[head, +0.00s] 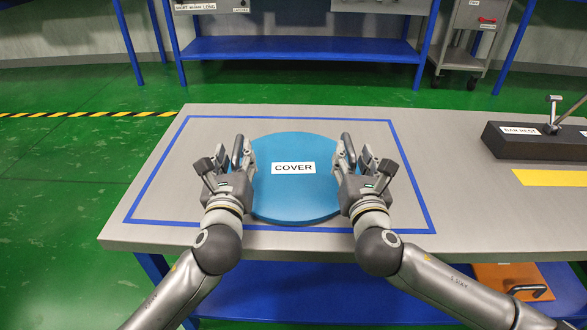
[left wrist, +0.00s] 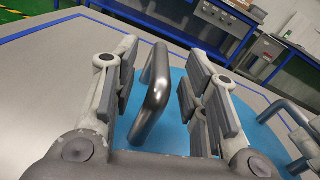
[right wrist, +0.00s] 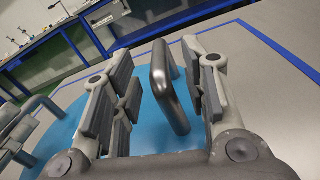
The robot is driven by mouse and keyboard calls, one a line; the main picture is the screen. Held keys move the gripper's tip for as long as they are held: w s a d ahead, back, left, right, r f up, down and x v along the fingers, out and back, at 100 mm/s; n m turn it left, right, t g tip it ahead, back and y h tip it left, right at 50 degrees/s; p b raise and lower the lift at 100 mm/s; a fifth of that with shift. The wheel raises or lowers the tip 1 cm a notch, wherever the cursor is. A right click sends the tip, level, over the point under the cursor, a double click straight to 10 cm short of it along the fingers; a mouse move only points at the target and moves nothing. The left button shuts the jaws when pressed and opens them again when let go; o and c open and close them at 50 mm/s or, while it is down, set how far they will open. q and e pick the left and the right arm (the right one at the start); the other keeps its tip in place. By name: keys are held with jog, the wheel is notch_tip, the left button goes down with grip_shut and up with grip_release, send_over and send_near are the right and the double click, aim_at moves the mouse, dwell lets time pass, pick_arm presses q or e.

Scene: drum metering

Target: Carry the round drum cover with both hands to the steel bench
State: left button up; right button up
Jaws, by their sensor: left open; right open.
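The round blue drum cover (head: 293,198), labelled COVER, lies flat on the steel bench (head: 455,190), inside a blue taped rectangle (head: 390,140). My left gripper (head: 228,160) is at the cover's left edge. In the left wrist view its open fingers stand on either side of a grey bar handle (left wrist: 152,95), with gaps to both pads. My right gripper (head: 358,160) is at the cover's right edge. In the right wrist view its open fingers stand on either side of the other handle (right wrist: 170,88). Neither gripper is closed on its handle.
A dark block with a lever (head: 530,140) and a yellow strip (head: 550,178) are on the bench at the right. An orange item (head: 512,280) is on the shelf below. Blue-framed benches (head: 300,50) and a grey cart (head: 468,45) stand behind, across green floor.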

pick_arm(q)
jog(key=shift+w, duration=1.35)
pick_arm(e)
jog(key=shift+w, duration=1.4)
pick_arm(q)
grip_shut()
pick_arm(e)
grip_shut()
pick_arm(q)
jog(key=shift+a+r, duration=0.1)
jog(key=shift+r, duration=0.2)
pick_arm(e)
jog(key=shift+r, duration=0.2)
